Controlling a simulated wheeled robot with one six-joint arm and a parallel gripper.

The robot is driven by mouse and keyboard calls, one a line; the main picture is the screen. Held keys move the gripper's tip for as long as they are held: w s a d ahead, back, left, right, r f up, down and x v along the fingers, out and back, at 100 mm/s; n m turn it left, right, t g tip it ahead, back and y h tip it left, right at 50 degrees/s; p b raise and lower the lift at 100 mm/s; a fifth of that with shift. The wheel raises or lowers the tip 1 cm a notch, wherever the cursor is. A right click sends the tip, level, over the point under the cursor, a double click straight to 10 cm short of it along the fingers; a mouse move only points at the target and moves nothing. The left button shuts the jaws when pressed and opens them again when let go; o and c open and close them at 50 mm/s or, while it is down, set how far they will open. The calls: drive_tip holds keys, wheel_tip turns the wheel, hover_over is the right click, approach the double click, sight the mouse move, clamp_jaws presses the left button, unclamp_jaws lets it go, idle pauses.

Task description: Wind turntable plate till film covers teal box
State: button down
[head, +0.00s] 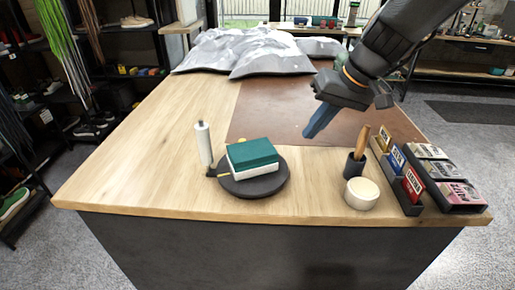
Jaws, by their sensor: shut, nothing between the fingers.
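The teal box (252,152) has a white lower part and sits on the round dark turntable plate (262,186), near the front middle of the table. A white upright roll (203,143), apparently the film, stands just left of the plate. A small dark piece with a yellow mark (217,172) sits at the plate's left edge. No film is visible over the teal top. My gripper (308,134) is shut and empty, pointing down over the brown mat, to the right of and behind the box, apart from it.
A dark cup with a wooden-handled tool (355,164) and a cream round jar (360,194) stand right of the plate. A rack of small boxes (407,186) lines the right edge. Grey crumpled cloth (255,52) lies at the back. The table's left side is clear.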

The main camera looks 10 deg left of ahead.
drive_tip(key=w+a+r+n+y+b, duration=0.2)
drive_tip(key=w+a, duration=0.2)
drive_tip(key=a, duration=0.1)
drive_tip(key=p+x, duration=0.1)
drive_tip(key=x, duration=0.9)
drive_tip(key=shift+a, duration=0.1)
drive_tip(key=shift+s+a+p, duration=0.2)
drive_tip(key=shift+a+p, duration=0.15)
drive_tip(key=shift+a, duration=0.2)
drive_tip(key=shift+s+a+p, duration=0.2)
drive_tip(key=shift+a+p, duration=0.1)
drive_tip(key=shift+a, duration=0.3)
drive_tip(key=shift+s+a+f, duration=0.1)
drive_tip(key=shift+s+a, duration=0.05)
drive_tip(key=shift+a, duration=0.55)
